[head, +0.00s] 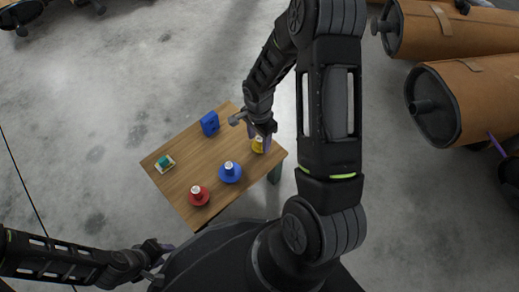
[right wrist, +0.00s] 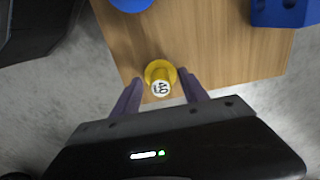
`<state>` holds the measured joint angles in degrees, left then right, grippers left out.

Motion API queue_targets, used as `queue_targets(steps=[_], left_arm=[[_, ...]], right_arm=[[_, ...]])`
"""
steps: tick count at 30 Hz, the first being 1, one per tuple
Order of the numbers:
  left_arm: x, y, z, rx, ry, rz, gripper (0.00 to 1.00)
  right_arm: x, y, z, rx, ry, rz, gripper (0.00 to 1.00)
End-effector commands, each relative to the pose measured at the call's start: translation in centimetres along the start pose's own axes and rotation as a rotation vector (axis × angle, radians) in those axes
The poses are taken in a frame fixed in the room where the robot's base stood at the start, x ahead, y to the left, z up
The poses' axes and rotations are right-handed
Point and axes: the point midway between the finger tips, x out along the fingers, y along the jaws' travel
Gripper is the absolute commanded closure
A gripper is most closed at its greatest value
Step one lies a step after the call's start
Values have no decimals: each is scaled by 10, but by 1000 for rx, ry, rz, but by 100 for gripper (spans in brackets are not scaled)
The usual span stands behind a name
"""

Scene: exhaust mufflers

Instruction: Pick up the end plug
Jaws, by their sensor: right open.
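A yellow end plug (head: 258,147) with a white top stands near the right corner of the small wooden table (head: 205,158), partly hidden by my right gripper (head: 256,128). In the right wrist view the yellow plug (right wrist: 161,72) shows "40" on its top. The open fingers of my right gripper (right wrist: 161,84) lie on either side of it, with gaps visible. I cannot tell their exact height over it. A blue plug (head: 230,172) and a red plug (head: 199,195) stand toward the near side. My left gripper (head: 158,258) is off the table, lower left, its opening unclear.
A blue block-like object (head: 210,123) stands at the table's far edge. Large brown mufflers (head: 470,98) lie at the right. The table's middle is clear.

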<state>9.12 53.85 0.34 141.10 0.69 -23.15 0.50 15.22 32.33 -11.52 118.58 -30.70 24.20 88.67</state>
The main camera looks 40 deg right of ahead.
Motion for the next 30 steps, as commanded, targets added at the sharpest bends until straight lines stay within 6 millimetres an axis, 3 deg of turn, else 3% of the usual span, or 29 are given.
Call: queue_targets(steps=[1,4,22,30], left_arm=[[5,-2,0,0,1,1,64],[6,-2,-1,-1,2,1,64],[5,-2,-1,-1,2,1,64],[5,-2,-1,-1,1,1,64]], right_arm=[[10,0,0,-1,-1,1,49],[14,0,0,0,-1,-1,49],[13,0,0,0,0,-1,49],[13,0,0,0,0,-1,71]])
